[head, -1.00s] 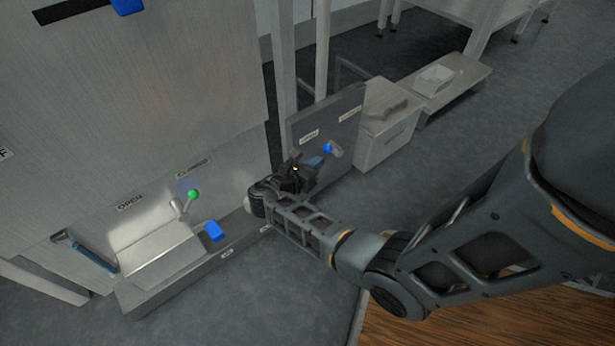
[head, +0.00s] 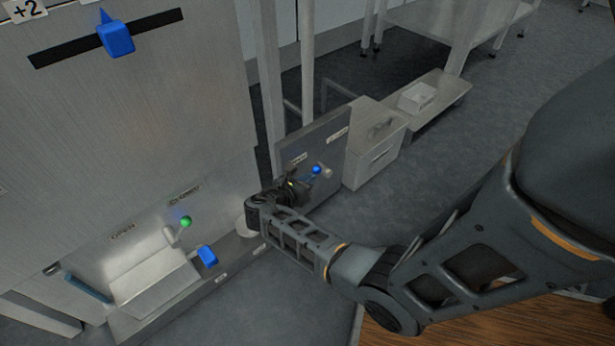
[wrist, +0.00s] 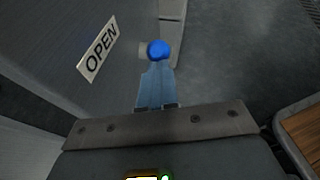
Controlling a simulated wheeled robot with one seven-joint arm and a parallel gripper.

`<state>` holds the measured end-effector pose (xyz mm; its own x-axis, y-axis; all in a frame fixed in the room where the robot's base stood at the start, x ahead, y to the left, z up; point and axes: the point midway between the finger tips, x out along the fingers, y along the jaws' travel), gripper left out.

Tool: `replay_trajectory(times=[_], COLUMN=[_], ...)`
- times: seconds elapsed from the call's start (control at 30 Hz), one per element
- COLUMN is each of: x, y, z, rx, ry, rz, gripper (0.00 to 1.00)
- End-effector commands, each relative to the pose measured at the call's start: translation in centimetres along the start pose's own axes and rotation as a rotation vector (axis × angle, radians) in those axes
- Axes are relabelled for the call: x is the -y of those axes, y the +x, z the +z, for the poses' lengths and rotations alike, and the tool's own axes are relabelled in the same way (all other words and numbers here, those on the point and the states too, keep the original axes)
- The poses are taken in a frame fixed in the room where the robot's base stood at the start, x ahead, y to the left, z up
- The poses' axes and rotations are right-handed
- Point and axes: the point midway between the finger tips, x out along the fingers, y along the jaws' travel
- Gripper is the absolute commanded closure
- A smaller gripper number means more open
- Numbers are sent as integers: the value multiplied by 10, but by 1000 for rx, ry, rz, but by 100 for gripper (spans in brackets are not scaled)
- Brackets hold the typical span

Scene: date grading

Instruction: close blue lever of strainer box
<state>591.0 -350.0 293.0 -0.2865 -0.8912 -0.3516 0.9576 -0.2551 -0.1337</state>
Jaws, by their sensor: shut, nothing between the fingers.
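The blue lever's round knob (head: 316,170) stands out from a grey upright panel (head: 322,150) with two labels along its top. The OPEN label (wrist: 101,50) is left of the knob.
A green-knobbed lever (head: 186,222) and a blue block (head: 207,256) are on the machine at left. A blue slider (head: 117,39) sits above. A grey box (head: 375,150) and a low bench with a white tray (head: 416,97) stand behind the panel. Open floor lies to the right.

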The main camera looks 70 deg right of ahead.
Motion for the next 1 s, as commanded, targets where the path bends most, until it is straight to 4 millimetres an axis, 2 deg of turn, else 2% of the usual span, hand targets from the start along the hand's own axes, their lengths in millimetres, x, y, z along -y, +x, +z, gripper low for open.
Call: replay_trajectory(times=[0.43,1.0], x=[6,10], y=[1,14], z=[18,51], rx=[-104,-434], ry=[25,105], rz=[19,94], gripper=[100,100])
